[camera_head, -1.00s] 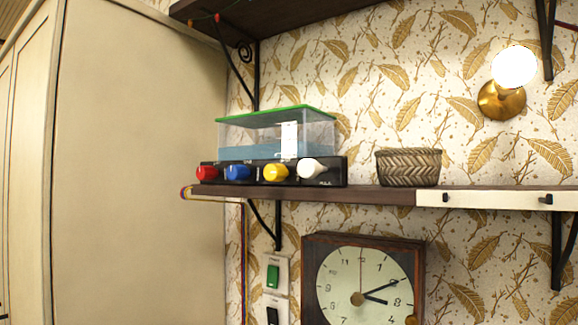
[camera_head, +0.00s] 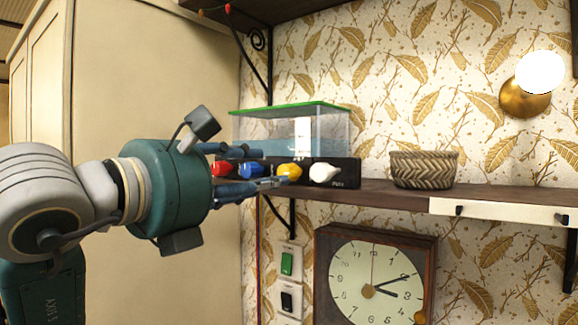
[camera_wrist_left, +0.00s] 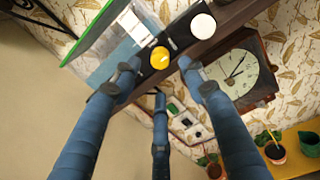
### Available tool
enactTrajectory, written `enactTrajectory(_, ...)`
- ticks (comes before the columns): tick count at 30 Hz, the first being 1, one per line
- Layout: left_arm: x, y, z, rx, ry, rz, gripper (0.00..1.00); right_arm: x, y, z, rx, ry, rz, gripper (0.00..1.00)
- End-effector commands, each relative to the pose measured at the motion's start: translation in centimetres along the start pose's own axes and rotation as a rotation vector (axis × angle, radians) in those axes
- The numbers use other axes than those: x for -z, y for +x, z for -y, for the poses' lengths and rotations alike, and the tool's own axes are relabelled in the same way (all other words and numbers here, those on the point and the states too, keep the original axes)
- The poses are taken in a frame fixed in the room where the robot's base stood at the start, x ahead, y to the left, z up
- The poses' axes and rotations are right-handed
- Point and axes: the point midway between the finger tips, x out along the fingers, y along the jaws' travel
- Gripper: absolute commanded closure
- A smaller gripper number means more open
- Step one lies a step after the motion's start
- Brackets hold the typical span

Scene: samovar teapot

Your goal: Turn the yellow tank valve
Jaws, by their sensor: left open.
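The yellow valve (camera_head: 290,172) is one of a row of coloured knobs on the black front panel (camera_head: 345,172) below a clear water tank (camera_head: 255,128) with a green lid. My left gripper (camera_head: 272,178) reaches in from the left, with its blue fingers spread in front of the panel and their tips near the yellow valve. In the left wrist view the yellow valve (camera_wrist_left: 160,57) shows between and just beyond the open fingertips (camera_wrist_left: 160,76). Nothing is held, and I cannot tell whether a finger touches the valve. My right gripper is not in view.
The red (camera_head: 221,168), blue (camera_head: 250,170) and white (camera_head: 324,172) knobs flank the yellow valve. The tank stands on a dark shelf (camera_head: 385,194) with a woven basket (camera_head: 422,170) to its right. A clock (camera_head: 372,280) and switches (camera_head: 288,262) are below.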

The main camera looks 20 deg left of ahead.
Motion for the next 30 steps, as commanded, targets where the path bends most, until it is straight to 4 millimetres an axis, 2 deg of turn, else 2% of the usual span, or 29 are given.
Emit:
enactTrajectory(1,-0.3,1.2,0.0,0.005,-0.005,-0.006,0.57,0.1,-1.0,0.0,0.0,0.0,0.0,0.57)
enactTrajectory(6,-0.4,4.5,0.1,0.006,-0.005,-0.006,0.57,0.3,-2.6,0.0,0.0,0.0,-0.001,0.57)
enactTrajectory(12,-0.2,7.2,0.0,0.005,-0.004,-0.005,0.57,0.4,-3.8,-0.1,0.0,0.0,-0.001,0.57)
enactTrajectory(17,0.0,8.0,0.1,0.004,-0.002,-0.002,0.57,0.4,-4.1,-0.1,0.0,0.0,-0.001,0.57)
enactTrajectory(24,0.0,8.1,0.1,0.004,-0.002,-0.001,0.57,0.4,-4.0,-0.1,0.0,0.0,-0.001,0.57)
enactTrajectory(26,0.0,8.1,0.1,0.004,-0.002,-0.001,0.65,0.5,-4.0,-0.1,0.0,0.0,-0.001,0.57)
enactTrajectory(30,0.0,8.1,0.1,0.004,-0.002,-0.001,0.93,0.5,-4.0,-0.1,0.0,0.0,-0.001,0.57)
